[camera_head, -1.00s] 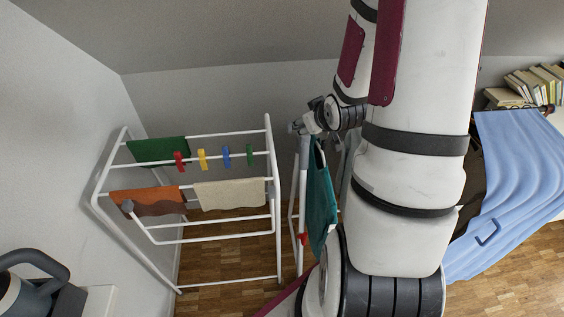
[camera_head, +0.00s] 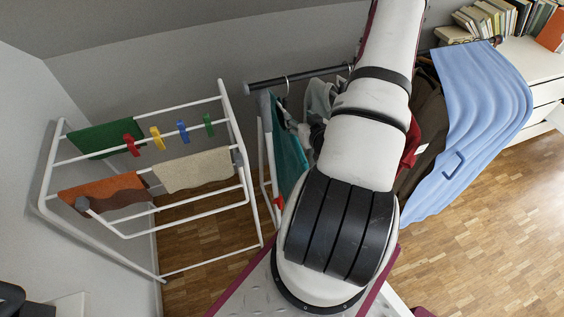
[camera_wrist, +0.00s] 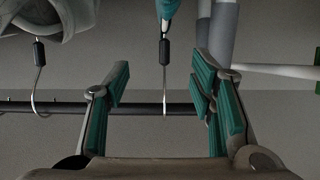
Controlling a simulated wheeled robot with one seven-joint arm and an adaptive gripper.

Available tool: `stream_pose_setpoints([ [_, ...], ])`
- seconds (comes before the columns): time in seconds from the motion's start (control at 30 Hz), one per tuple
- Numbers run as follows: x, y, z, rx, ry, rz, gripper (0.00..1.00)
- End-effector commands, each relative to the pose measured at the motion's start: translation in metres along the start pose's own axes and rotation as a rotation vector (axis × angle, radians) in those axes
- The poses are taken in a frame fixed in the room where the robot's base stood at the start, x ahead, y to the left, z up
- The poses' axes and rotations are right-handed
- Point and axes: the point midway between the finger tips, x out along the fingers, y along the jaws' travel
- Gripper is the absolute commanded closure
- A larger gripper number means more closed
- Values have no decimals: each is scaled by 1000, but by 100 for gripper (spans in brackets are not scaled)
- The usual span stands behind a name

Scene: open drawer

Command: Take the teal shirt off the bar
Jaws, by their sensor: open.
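The teal shirt (camera_head: 290,152) hangs near the left end of the dark bar (camera_head: 264,83) in the head view, partly hidden by my arm. In the wrist view, which looks upside down, only a small teal piece of the shirt (camera_wrist: 168,9) shows at the top. Its hanger hook (camera_wrist: 164,76) reaches from there to the bar (camera_wrist: 140,108). My gripper (camera_wrist: 161,82) is open, with a teal-padded finger on each side of the hook, apart from it.
A white drying rack (camera_head: 228,110) with cloths and coloured pegs stands left of the shirt. Grey clothes (camera_head: 318,97) hang beside the shirt; another hook (camera_wrist: 38,75) shows left in the wrist view. A blue garment (camera_head: 470,115) hangs at the bar's right end.

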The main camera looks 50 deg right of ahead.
Motion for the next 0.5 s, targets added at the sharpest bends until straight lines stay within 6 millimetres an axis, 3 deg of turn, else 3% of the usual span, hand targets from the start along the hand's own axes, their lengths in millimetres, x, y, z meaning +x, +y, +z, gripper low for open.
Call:
stream_pose_setpoints([
  [0.5,51,-1,2,-2,1,1,50],
])
